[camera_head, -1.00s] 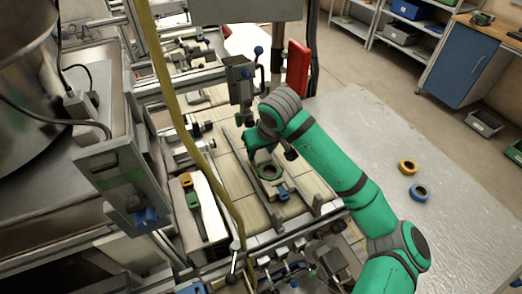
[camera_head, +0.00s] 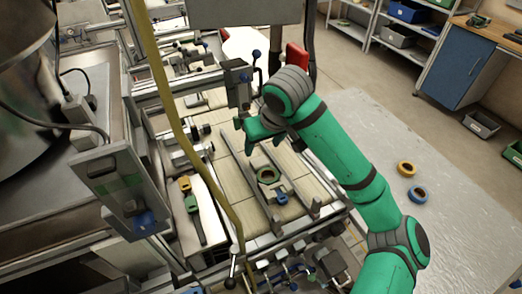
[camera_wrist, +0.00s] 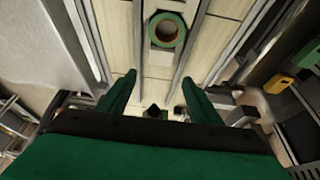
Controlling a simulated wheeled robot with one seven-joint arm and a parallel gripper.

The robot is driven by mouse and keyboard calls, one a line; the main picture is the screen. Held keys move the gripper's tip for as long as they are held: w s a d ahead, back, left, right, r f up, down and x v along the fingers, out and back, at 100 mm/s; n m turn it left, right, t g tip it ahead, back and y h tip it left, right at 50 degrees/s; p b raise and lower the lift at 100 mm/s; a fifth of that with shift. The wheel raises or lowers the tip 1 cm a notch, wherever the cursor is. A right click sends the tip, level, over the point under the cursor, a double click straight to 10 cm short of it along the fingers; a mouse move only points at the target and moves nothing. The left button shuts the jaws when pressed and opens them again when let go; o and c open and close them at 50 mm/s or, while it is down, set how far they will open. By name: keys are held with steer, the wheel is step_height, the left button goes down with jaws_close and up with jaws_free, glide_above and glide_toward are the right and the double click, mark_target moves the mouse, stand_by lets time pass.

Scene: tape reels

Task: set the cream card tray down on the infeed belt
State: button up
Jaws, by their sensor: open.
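The cream card tray (camera_wrist: 158,62) appears to lie on the infeed belt (camera_head: 238,187) between two metal rails; its edges blend with the cream belt. A green reel (camera_head: 268,174) sits on it, seen also in the wrist view (camera_wrist: 166,30). A small blue piece (camera_head: 281,198) is just nearer than the reel in the head view. My gripper (camera_head: 252,138) is beyond the reel, above the belt, apart from the tray. In the wrist view its two green fingers (camera_wrist: 159,80) are spread, with nothing between them.
Metal rails (camera_head: 297,188) flank the belt. A yellow hose (camera_head: 176,105) hangs in front at the left. A red part (camera_head: 297,57) stands behind my arm.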

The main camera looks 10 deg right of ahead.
steer(key=shift+v, duration=2.3)
